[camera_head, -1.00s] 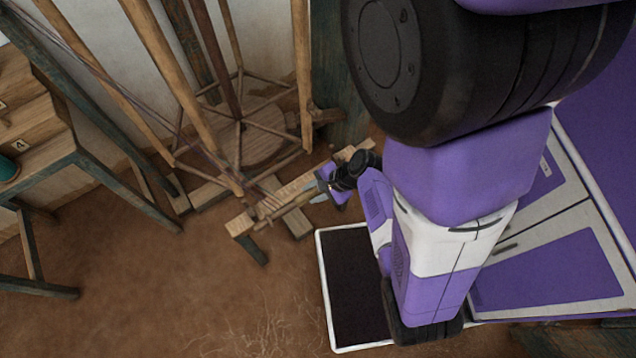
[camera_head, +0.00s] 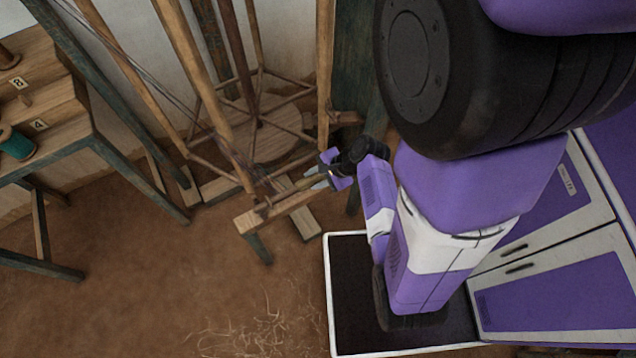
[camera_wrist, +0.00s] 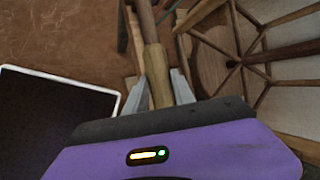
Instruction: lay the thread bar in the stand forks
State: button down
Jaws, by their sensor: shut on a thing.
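My gripper (camera_head: 318,181) is shut on a wooden rod, which I take to be the thread bar (camera_wrist: 158,72). In the wrist view, one grey fingertip stands on each side of the rod's pale end, and the rest runs away toward the top edge. In the head view, the bar and gripper are over or just behind a low wooden beam (camera_head: 253,217) on dark legs. The bar's far end is lost among threads and frame parts. I cannot make out the stand forks clearly in either view.
A spoked wooden reel frame (camera_head: 262,143) with tall posts stands just behind. A stepped bench (camera_head: 45,147) with a teal spool (camera_head: 15,143) is at left. The earth floor between is open.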

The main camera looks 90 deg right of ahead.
jog(key=shift+w+d+f+b, duration=0.2)
jog(key=shift+d+f+b, duration=0.25)
jog(key=shift+f+b, duration=0.35)
jog(key=shift+w+d+f+b, duration=0.25)
jog(key=shift+d+f+b, duration=0.25)
jog(key=shift+f, duration=0.4)
jog(key=shift+w+d+f+b, duration=0.2)
jog(key=shift+d+f+b, duration=0.15)
jog(key=shift+f+b, duration=0.45)
jog(key=c, duration=1)
grip_release()
jog(key=shift+o, duration=0.2)
jog(key=v, duration=0.7)
jog(key=shift+s+r+p, duration=0.2)
jog(key=shift+r+p, duration=0.1)
jog(key=shift+p, duration=0.1)
